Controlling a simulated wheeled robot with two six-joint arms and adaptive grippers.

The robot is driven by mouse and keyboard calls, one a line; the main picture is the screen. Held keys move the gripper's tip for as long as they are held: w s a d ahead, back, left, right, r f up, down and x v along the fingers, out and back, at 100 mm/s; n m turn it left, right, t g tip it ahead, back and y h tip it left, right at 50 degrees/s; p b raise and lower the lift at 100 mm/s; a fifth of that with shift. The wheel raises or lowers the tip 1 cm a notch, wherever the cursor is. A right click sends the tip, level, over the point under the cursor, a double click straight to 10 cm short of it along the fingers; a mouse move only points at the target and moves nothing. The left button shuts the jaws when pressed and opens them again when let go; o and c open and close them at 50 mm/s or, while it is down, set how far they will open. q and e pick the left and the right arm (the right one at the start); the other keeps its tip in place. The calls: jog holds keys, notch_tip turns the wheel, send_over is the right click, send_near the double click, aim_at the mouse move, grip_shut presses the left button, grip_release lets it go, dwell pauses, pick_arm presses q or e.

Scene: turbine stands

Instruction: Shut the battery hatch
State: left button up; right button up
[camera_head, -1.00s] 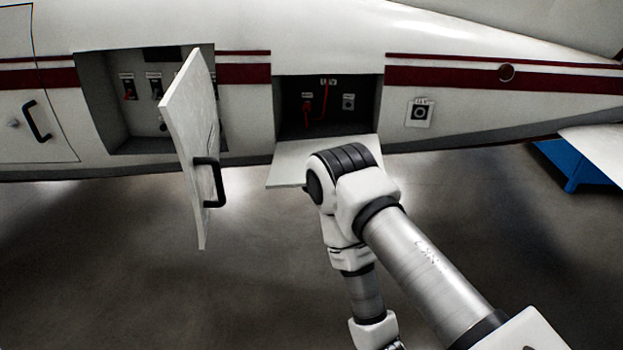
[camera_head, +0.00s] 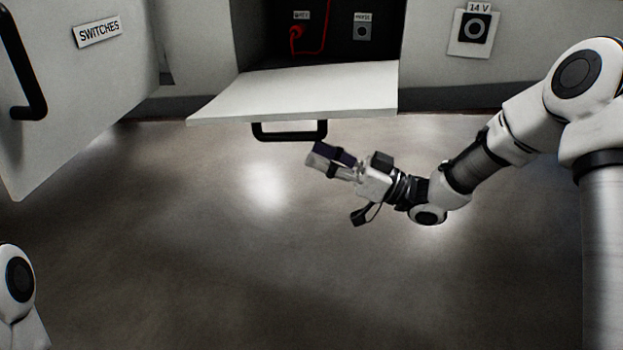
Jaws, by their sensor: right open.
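The battery hatch (camera_head: 300,90) is a white panel hinged at its lower edge. It hangs open, roughly level, below the dark battery bay (camera_head: 340,50). A black handle (camera_head: 290,131) sits under its outer edge. My right gripper (camera_head: 322,157) is open and empty, just below and to the right of the handle, apart from it as far as I can see. My left gripper is out of view; only a piece of my left arm shows at the lower left.
The switches door (camera_head: 85,90) stands open at the left with its own black handle (camera_head: 25,80). A red cable (camera_head: 322,30) and a plug (camera_head: 296,36) are inside the bay. A 14 V socket (camera_head: 474,30) is to its right. The floor below is clear.

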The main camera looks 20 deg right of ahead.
aim_at(291, 139)
jog(key=shift+n+y, duration=0.3)
jog(key=shift+n, duration=0.1)
jog(key=b+x, duration=0.1)
jog(key=x, duration=0.1)
jog(key=b+x, duration=0.1)
jog(key=x, duration=0.1)
jog(key=b+x, duration=0.1)
jog(key=x, duration=0.1)
jog(key=shift+a+r, duration=0.2)
jog(key=shift+r, duration=0.15)
jog(key=shift+w+a+r, duration=0.15)
jog(key=shift+r, duration=0.05)
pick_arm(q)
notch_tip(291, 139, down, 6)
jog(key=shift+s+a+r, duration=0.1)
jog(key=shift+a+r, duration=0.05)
pick_arm(e)
grip_shut()
